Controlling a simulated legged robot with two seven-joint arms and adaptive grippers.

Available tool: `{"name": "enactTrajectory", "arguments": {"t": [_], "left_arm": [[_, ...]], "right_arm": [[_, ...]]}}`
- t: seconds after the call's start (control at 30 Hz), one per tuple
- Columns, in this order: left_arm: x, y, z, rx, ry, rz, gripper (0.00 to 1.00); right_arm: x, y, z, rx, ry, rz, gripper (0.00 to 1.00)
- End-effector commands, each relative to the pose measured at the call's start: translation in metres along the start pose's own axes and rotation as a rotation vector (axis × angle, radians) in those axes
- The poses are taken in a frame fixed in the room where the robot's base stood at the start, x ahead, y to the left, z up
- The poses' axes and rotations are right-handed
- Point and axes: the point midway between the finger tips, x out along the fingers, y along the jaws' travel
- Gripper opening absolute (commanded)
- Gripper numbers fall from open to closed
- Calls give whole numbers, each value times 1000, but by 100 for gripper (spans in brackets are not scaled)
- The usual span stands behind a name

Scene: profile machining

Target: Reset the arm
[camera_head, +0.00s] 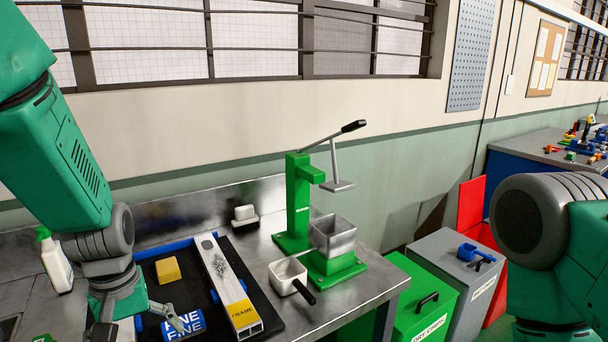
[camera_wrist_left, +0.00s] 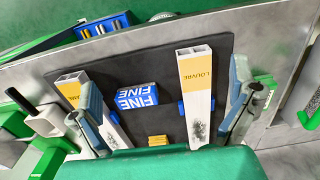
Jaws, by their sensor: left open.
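My left arm comes in from the left in the head view, and its gripper (camera_head: 150,316) hangs low over the bench, partly hidden and cut by the bottom edge. In the left wrist view the gripper (camera_wrist_left: 165,105) is open, with its fingers wide apart and nothing held between them. Below it lie a blue FINE block (camera_wrist_left: 136,97), a white LOUVRE profile (camera_wrist_left: 197,95) and a second yellow-labelled profile (camera_wrist_left: 73,90). The FRAME profile (camera_head: 222,275) shows in the head view. My right arm shows at the right edge; its gripper is out of view.
A green lever press (camera_head: 298,205) stands on the bench, with a handled white scoop (camera_head: 287,275) beside it. A spray bottle (camera_head: 57,263) stands at left. Yellow pads (camera_head: 167,270) lie on the black mat (camera_head: 262,308). Green (camera_head: 420,300) and grey (camera_head: 447,255) bins stand right of the bench.

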Motion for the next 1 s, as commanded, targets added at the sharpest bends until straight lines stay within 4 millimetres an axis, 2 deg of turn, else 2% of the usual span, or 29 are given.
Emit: {"name": "enactTrajectory", "arguments": {"t": [0.03, 0.33, 0.57, 0.67, 0.8, 1.0], "left_arm": [[1, -1, 1, 1, 0, 0, 100], [57, -27, 13, 66, 6, -50, 100], [115, -61, 43, 162, 12, -87, 100], [145, -79, 62, 220, 11, -98, 100], [186, -105, 100, 317, 4, -97, 100], [222, -134, 159, 434, -5, -56, 100]], "right_arm": [[0, 0, 0, 0, -1, 0, 40], [0, 0, 0, 0, 0, 0, 40], [0, 0, 0, 0, 0, 0, 40], [0, 0, 0, 0, 0, 0, 40], [0, 0, 0, 0, -1, 0, 40], [0, 0, 0, 0, 0, 0, 40]]}}
